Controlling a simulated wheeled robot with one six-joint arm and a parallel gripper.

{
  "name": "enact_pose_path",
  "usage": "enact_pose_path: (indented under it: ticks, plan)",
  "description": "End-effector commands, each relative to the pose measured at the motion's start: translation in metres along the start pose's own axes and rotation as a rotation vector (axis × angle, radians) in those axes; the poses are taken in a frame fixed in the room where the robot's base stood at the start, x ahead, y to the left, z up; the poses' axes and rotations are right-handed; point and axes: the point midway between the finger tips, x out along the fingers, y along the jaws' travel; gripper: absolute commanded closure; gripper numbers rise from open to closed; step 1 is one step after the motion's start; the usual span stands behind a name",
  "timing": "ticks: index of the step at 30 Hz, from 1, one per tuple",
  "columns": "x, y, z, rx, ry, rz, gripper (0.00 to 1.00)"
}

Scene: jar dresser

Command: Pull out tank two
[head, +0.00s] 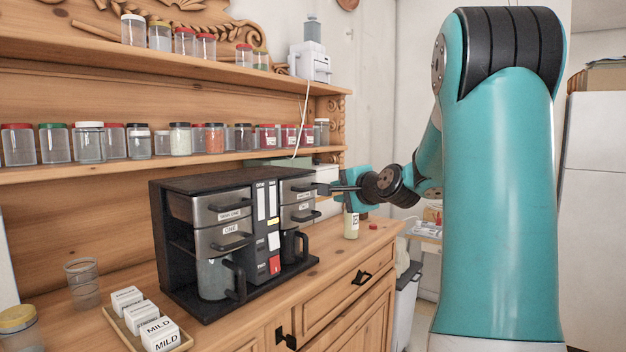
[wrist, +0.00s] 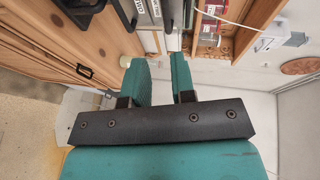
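The black and steel coffee machine (head: 218,183) stands on the dresser top. Tank two (head: 298,191) is the upper right steel-fronted unit, with a dark handle (head: 325,188) sticking out in front. It looks pushed in. The unit marked TWO (head: 299,212) sits below it. My gripper (head: 345,190) is just right of that handle, at about its height. In the wrist view, my gripper (wrist: 161,72) shows two teal fingers apart, with nothing clearly held between them. The machine front (wrist: 150,10) is at the top edge there. I cannot tell whether the fingers touch the handle.
Tank one (head: 222,207) is at the machine's upper left. A labelled jar (head: 351,223) and a small red lid (head: 373,227) are close below my gripper. A tray (head: 120,327) of labelled boxes and an empty glass (head: 83,284) stand left. Jars line the shelves above.

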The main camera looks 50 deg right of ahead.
Motion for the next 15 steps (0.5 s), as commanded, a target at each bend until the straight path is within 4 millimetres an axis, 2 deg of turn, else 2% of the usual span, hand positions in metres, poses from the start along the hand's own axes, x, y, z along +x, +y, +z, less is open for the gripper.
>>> enact_pose_path:
  ticks: [1, 5, 8, 15]
  plan:
    - [-0.002, -0.003, -0.012, 0.022, 0.026, -0.014, 0.76]
    - [0.004, -0.006, -0.021, 0.042, 0.044, -0.027, 0.76]
    - [0.019, -0.007, -0.02, 0.041, 0.04, -0.025, 0.76]
    - [0.073, -0.01, -0.022, 0.038, 0.039, -0.024, 0.76]
